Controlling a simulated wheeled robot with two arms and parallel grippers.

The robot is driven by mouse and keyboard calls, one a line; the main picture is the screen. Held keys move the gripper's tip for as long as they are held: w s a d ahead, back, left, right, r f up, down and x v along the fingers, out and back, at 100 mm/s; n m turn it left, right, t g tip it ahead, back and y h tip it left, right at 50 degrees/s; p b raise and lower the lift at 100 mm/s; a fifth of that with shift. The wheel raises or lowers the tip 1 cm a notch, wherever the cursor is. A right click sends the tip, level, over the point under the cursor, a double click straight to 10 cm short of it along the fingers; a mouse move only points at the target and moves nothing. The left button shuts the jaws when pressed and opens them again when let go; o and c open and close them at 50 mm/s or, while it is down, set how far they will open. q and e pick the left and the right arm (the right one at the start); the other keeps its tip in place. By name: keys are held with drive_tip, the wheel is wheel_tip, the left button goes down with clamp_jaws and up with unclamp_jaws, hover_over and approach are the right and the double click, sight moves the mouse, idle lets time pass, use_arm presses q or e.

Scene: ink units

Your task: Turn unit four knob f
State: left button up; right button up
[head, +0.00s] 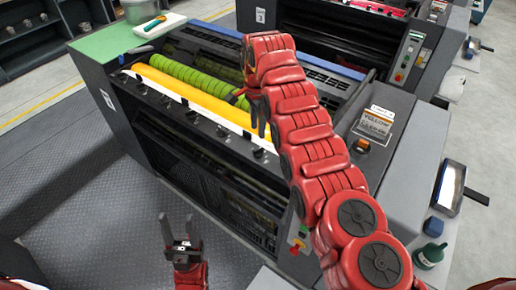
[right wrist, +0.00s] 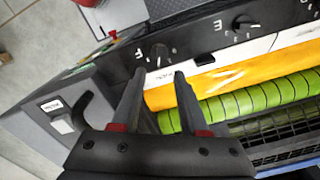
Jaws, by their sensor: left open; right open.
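The ink unit (head: 200,150) stands in the middle of the head view, with a yellow roller (head: 190,92) and a green roller (head: 200,80). Several black knobs line its front strip, one at the right end (head: 258,153); their letters are too small to read there. My right gripper (head: 250,113) is above the rollers near that end. In the right wrist view the right gripper (right wrist: 159,61) is open, and a black knob (right wrist: 158,54) appears between its fingertips; contact cannot be told. Another knob (right wrist: 243,22) is farther right. My left gripper (head: 181,243) is open and empty, low in front of the unit.
A green tabletop (head: 105,42) with a white tray (head: 160,25) is at the unit's left end. A grey side housing (head: 385,130) closes its right end, with a green bottle (head: 430,256) nearby. Another unit (head: 330,40) stands behind. Floor at left is clear.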

sight(258, 149)
wheel_tip(258, 149, down, 5)
drive_tip(key=p, duration=0.2)
drive_tip(key=shift+s+f+p, duration=0.15)
drive_tip(key=shift+f+p, duration=0.05)
drive_tip(key=shift+p, duration=0.2)
wheel_tip(258, 149, down, 2)
drive_tip(key=shift+f, duration=0.65)
drive_tip(key=shift+c, duration=0.3)
clamp_jaws()
